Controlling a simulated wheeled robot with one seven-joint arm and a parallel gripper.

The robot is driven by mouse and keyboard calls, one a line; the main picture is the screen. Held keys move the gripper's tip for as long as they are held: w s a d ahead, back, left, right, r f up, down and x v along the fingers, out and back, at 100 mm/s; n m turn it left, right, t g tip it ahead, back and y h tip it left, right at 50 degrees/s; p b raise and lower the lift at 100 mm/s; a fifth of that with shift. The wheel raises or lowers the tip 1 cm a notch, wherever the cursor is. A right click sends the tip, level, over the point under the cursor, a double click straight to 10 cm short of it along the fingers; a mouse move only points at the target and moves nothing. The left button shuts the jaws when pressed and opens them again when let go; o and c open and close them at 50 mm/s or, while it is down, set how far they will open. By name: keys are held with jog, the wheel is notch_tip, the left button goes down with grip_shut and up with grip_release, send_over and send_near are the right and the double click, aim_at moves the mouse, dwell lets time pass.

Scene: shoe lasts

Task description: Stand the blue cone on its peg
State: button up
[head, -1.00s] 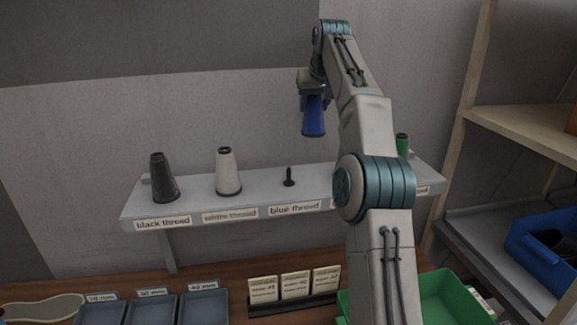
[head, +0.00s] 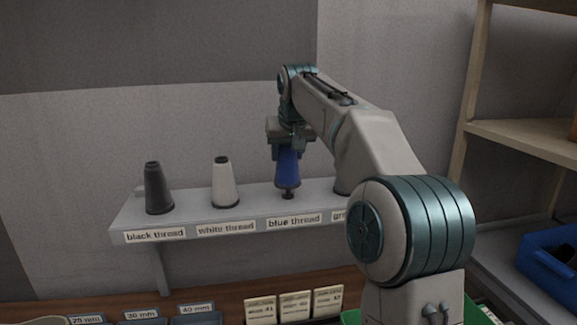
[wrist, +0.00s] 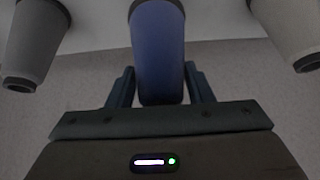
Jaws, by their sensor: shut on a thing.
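The blue cone (head: 287,168) is upright in my gripper (head: 287,150), above the shelf place labelled "blue thread". The dark peg (head: 288,195) shows just below the cone's wide lower end, with its foot on the shelf (head: 190,222). I cannot tell whether the peg's tip is inside the cone. In the wrist view the blue cone (wrist: 158,50) sits between the two fingers of my gripper (wrist: 160,85), which are shut on it.
A black cone (head: 158,188) and a white cone (head: 224,182) stand on the shelf to the left. My arm hides the shelf's right part. Labelled trays and cards (head: 293,306) are on the bench below.

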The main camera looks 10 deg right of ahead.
aim_at(289, 158)
jog(key=shift+f, duration=1.5)
jog(key=shift+f, duration=0.1)
jog(key=shift+f, duration=0.15)
jog(key=o, duration=1.1)
jog(key=shift+r, duration=0.2)
jog(key=v, duration=1.2)
jog(key=s+f+g, duration=0.3)
jog(key=s+f, duration=2.6)
jog(key=s, duration=0.1)
jog(key=shift+s+f, duration=0.4)
